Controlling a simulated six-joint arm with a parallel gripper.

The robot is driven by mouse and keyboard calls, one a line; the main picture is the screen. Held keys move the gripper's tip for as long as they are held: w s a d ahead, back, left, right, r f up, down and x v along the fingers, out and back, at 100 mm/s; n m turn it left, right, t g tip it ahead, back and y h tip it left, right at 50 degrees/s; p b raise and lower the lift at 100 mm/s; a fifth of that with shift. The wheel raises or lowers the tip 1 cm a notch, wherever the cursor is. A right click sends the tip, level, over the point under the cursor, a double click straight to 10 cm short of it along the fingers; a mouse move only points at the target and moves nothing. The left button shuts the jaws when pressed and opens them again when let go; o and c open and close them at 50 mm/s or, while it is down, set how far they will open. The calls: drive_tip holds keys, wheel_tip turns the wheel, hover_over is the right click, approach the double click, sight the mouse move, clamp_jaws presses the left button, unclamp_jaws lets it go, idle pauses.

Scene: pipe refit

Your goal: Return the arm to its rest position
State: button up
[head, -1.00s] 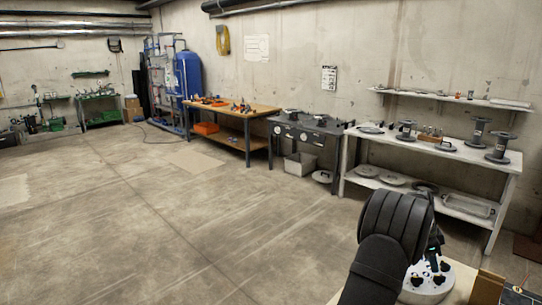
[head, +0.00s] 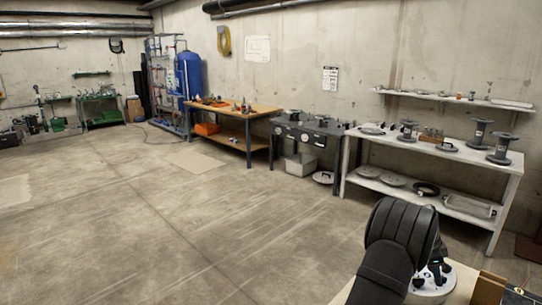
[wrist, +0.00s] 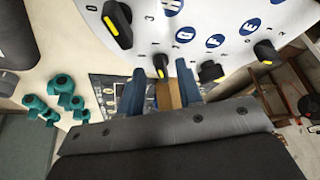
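My gripper (wrist: 161,83) shows in the wrist view with its two blue fingers apart and nothing held between them. A white round panel (wrist: 222,18) with black, yellow-marked knobs and blue lettered discs lies beyond the fingertips. One knob (wrist: 160,66) appears between the fingertips; I cannot tell the gap in depth. In the head view, my black arm (head: 398,245) reaches in at the lower right, beside the white round panel (head: 432,288). The arm hides much of the gripper there.
Teal valve-like parts (wrist: 62,98) stand on a pale surface left of my gripper. A cardboard box (head: 488,289) is right of the panel. A white bench (head: 438,158) with spools and flanges stands behind. The floor at left is open.

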drive_tip(key=v, duration=1.7)
drive_tip(key=x, duration=1.7)
drive_tip(key=shift+s+d+f, duration=0.1)
drive_tip(key=shift+f, duration=0.25)
drive_tip(key=shift+d+f, duration=0.15)
drive_tip(key=shift+f, duration=0.1)
drive_tip(key=shift+s+r+n+t, duration=0.15)
drive_tip(key=shift+n+t, duration=0.15)
drive_tip(key=shift+n, duration=0.3)
drive_tip(key=n, duration=0.2)
drive_tip(key=n+t, duration=0.1)
drive_tip(key=n, duration=0.1)
drive_tip(key=shift+s+t, duration=0.3)
drive_tip(key=shift+s, duration=0.05)
drive_tip(key=shift+s+d+n+t+y, duration=0.1)
drive_tip(key=shift+s+n+t+y, duration=0.2)
drive_tip(key=shift+n, duration=0.85)
drive_tip(key=shift+s+d+n+t+y, duration=0.1)
drive_tip(key=shift+n+t, duration=0.35)
drive_tip(key=shift+n, duration=0.65)
drive_tip(key=shift+s+d+n+t+y, duration=0.1)
drive_tip(key=shift+n+t+y, duration=0.2)
drive_tip(key=shift+n, duration=0.85)
drive_tip(key=shift+s+a+r, duration=0.15)
drive_tip(key=shift+a+r, duration=0.1)
drive_tip(key=shift+r, duration=0.3)
